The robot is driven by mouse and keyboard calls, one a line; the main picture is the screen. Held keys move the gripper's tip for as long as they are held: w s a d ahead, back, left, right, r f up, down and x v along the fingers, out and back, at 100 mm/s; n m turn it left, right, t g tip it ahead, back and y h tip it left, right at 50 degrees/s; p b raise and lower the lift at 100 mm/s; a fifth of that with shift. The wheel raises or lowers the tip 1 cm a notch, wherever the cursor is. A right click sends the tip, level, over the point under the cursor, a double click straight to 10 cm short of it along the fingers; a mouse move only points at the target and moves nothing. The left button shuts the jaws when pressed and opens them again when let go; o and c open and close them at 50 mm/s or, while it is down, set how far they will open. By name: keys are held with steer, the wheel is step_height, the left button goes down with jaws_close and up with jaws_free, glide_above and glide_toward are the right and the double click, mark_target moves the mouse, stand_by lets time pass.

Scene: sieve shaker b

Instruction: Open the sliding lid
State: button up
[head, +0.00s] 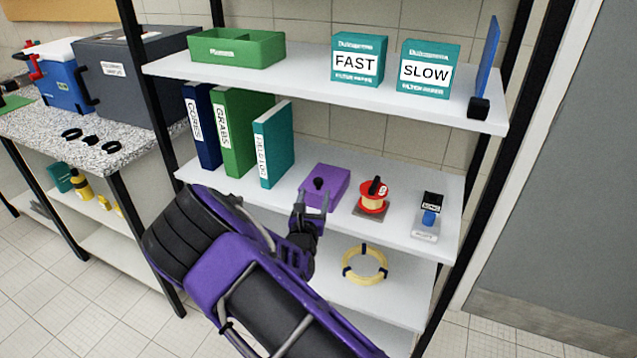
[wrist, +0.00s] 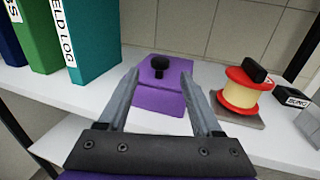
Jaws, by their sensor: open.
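A purple box (head: 330,184) with a flat lid and a black knob (head: 318,183) on top sits on the middle shelf. In the wrist view the purple box (wrist: 155,93) lies ahead, and its black knob (wrist: 158,66) stands up near the far part of the lid. I cannot see a gap between lid and box. My gripper (head: 312,194) is at the shelf's front, close to the box. In the wrist view my gripper (wrist: 161,80) is open and empty, its fingers to either side of the box in the picture. Whether they touch the box cannot be told.
Binders, including a teal one (head: 273,144), stand left of the box. The upper shelf (head: 300,78) hangs above. A yellow ring (head: 365,264) lies below.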

mark_target(317, 185)
steer(key=w, duration=0.7)
steer(key=shift+d, duration=0.3)
steer(key=shift+s, duration=0.1)
jaws_close()
stand_by(0.9)
